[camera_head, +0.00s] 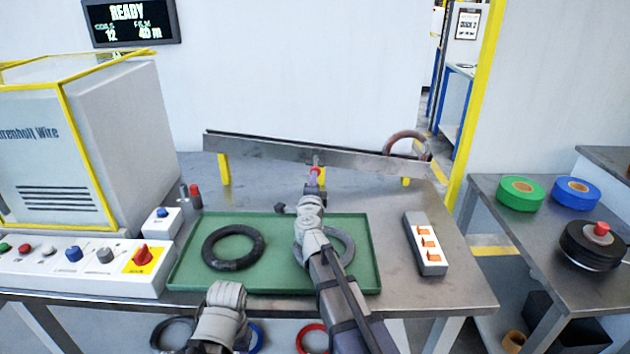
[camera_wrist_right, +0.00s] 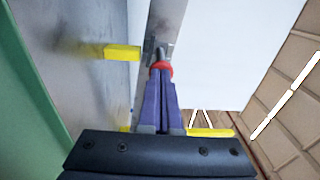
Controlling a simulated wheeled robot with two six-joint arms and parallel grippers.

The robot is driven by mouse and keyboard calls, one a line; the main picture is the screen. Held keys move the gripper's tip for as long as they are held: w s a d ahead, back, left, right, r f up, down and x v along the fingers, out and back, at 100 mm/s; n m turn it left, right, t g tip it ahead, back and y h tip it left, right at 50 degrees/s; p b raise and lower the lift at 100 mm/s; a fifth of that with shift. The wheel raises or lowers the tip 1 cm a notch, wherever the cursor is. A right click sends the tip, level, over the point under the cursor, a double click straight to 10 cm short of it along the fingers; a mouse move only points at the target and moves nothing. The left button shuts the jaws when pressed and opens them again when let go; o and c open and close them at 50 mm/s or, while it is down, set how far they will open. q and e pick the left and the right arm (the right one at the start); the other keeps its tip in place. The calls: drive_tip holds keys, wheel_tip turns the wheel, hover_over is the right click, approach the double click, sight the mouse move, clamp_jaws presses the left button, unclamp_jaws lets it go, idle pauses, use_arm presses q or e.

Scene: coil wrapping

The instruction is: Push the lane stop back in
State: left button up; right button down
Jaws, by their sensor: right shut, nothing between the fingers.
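The lane stop is a small red knob (camera_head: 316,171) on a metal pin at the middle of the sloping metal lane (camera_head: 270,150). The red part also shows in the right wrist view (camera_wrist_right: 163,67), just beyond my fingertips, with the lane plate (camera_wrist_right: 168,25) behind it. My right gripper (camera_head: 315,183) is shut and empty, its purple fingers (camera_wrist_right: 161,95) together and pointing at the red knob. The tips are at or very near the knob; I cannot tell whether they touch. Only a grey part of my left arm shows at the bottom of the head view; its jaws are out of sight.
A green tray (camera_head: 190,275) on the bench holds a black coil (camera_head: 233,247) and a grey coil (camera_head: 343,246), partly behind my right arm. A brown coil (camera_head: 408,136) is at the lane's right end. A switch box (camera_head: 425,245) stands right of the tray.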

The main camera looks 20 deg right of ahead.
sight(315, 164)
drive_tip(key=x, duration=0.4)
drive_tip(key=shift+w, duration=0.4)
drive_tip(key=shift+s, duration=0.1)
